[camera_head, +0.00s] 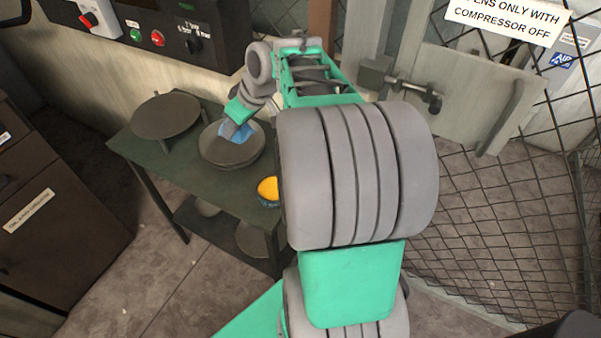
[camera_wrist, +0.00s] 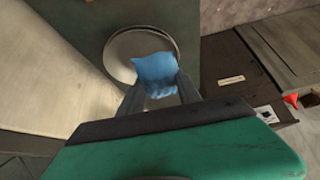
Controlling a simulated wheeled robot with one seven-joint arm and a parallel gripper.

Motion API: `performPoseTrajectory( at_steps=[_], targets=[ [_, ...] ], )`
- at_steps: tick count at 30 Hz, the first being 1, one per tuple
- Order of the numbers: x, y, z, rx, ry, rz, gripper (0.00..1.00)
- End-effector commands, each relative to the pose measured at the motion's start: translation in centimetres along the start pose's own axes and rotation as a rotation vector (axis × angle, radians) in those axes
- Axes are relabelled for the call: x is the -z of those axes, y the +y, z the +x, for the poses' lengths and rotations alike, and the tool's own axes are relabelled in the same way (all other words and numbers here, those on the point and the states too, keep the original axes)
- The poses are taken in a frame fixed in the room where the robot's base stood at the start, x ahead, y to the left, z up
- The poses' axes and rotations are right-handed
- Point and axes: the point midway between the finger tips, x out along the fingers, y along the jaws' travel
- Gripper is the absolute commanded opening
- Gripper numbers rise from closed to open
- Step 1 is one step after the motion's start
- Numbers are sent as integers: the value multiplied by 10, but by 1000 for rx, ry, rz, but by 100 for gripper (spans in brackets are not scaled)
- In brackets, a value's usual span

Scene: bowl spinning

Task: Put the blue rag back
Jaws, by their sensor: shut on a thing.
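The blue rag (camera_wrist: 156,73) is pinched between the fingertips of my gripper (camera_wrist: 160,90) in the wrist view. In the head view the rag (camera_head: 243,130) shows as a small blue patch beside my gripper (camera_head: 231,128). My gripper is shut on it, over a round grey metal dish (camera_head: 231,163) on the green table. The dish rim (camera_wrist: 112,58) also shows behind the rag in the wrist view. I cannot tell whether the rag touches the dish.
The green table (camera_head: 180,188) also bears a round grey plate (camera_head: 166,115) at left and a small blue bowl with something yellow-orange (camera_head: 268,189) at right. Round items lie on its lower shelf. A control panel wall stands behind, a brown cabinet (camera_head: 40,200) at left, wire mesh at right.

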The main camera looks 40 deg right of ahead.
Motion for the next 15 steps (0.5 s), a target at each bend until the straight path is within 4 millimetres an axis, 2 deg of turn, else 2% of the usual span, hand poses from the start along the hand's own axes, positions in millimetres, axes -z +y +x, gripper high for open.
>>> performPoseTrajectory(
  at_steps=[1,3,8,15],
  targets=[
    [-23,17,23,7,2,-12,0],
    [-35,30,28,22,3,-38,0],
    [-49,48,27,35,3,-60,0],
    [-91,103,32,36,2,-53,0]
  ],
)
